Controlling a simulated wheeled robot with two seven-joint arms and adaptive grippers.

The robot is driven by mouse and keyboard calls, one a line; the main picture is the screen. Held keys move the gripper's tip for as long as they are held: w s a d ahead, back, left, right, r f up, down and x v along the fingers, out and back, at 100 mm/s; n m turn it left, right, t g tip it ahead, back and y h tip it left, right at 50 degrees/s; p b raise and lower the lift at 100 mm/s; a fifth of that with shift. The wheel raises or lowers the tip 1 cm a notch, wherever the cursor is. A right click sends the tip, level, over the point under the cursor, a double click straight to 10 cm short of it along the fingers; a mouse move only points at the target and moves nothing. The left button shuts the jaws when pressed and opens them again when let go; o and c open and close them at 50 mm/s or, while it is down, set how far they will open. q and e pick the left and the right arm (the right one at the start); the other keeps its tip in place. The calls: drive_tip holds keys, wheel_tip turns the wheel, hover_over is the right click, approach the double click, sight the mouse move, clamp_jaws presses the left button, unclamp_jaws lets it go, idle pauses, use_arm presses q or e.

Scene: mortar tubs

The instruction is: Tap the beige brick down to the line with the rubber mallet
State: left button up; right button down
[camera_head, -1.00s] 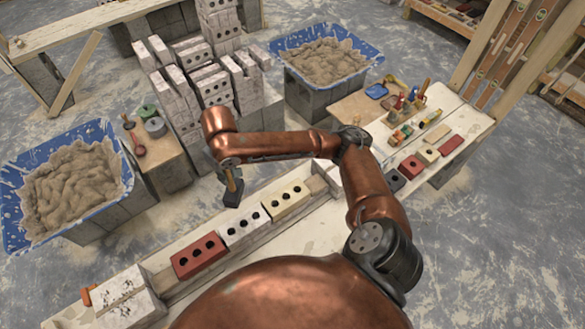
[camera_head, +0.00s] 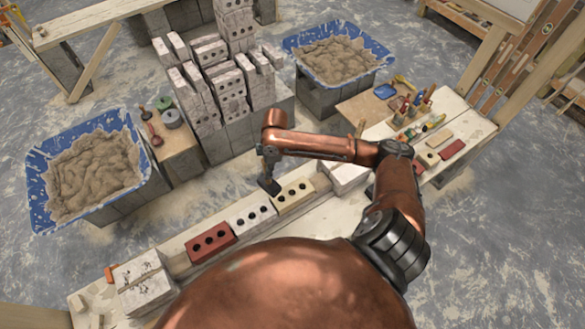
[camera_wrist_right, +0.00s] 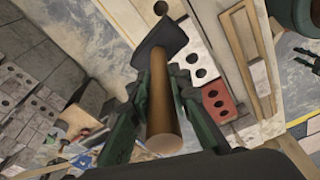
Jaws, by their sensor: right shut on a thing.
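The beige brick (camera_head: 294,197) lies in the row on the low wall, right of a white brick (camera_head: 250,216) and a red brick (camera_head: 211,242). My right gripper (camera_head: 268,152) is shut on the wooden handle of the rubber mallet (camera_head: 269,184); the handle (camera_wrist_right: 163,115) fills the middle of the wrist view. The dark mallet head (camera_wrist_right: 160,42) hangs close to the left end of the beige brick in the head view. I cannot tell whether they touch. I cannot make out the line.
Blue mortar tubs stand at left (camera_head: 40,190) and back right (camera_head: 375,55). A stack of white bricks (camera_head: 215,80) stands behind the wall. A bench (camera_head: 470,125) at right holds tools and loose bricks. A pale block (camera_head: 140,285) stands at the wall's left end.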

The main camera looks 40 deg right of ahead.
drive_tip(key=s+d+f+n+g+p, duration=0.1)
drive_tip(key=s+d+f+n+p, duration=0.3)
drive_tip(key=d+n, duration=0.3)
drive_tip(key=shift+s+d+f+p, duration=0.15)
drive_tip(key=shift+d+f+p, duration=0.1)
drive_tip(key=shift+d+p, duration=0.45)
